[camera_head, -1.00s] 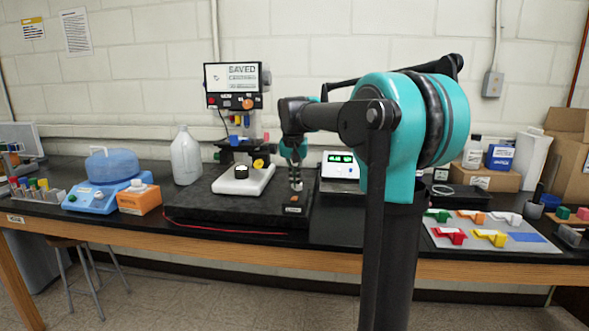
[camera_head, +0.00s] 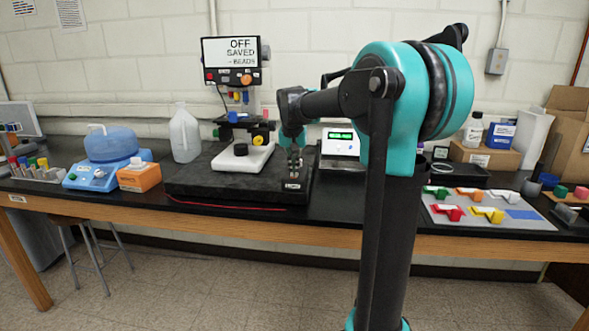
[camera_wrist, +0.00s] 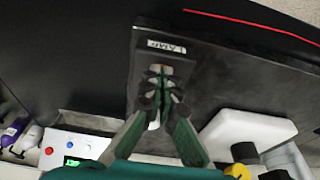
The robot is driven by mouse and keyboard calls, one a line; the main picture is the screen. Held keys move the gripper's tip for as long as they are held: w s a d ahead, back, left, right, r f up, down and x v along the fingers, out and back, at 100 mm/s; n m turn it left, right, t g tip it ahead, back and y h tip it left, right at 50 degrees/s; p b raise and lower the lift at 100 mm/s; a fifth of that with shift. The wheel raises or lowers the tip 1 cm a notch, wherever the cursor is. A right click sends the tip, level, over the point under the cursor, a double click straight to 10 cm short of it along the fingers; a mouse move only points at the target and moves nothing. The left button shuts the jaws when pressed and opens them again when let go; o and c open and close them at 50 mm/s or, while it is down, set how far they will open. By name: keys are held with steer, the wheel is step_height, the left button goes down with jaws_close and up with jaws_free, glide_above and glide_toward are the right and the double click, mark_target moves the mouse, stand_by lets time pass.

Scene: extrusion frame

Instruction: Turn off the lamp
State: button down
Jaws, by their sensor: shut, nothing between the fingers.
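The lamp switch box (camera_wrist: 140,75) bears a label reading LAMP (camera_wrist: 165,47). It sits at the front right of the black slab (camera_head: 225,182). My gripper (camera_wrist: 161,72) is shut and empty, its fingertips over or on an orange-brown spot of the box, just behind the label. Contact cannot be told. In the head view my gripper (camera_head: 293,174) points down at the box. The microscope (camera_head: 258,158) stands on the slab with a white base, and its dark round lamp port (camera_head: 240,149) shows no glow. The screen (camera_head: 231,51) above it reads OFF, SAVED, BEADS.
A white device with a green display (camera_head: 341,142) stands right of the slab. An orange box (camera_head: 139,178), a blue stirrer (camera_head: 90,178) and a clear jug (camera_head: 184,136) stand to the left. A tray with coloured pieces (camera_head: 480,213) lies at the right.

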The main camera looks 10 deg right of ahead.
steer(key=shift+w, duration=0.1)
steer(key=shift+w+d+r, duration=0.25)
steer(key=shift+w, duration=0.35)
steer(key=shift+r, duration=0.55)
steer(key=s+v, duration=0.2)
steer(key=v, duration=1)
steer(key=shift+a, duration=0.4)
steer(key=shift+s, duration=0.1)
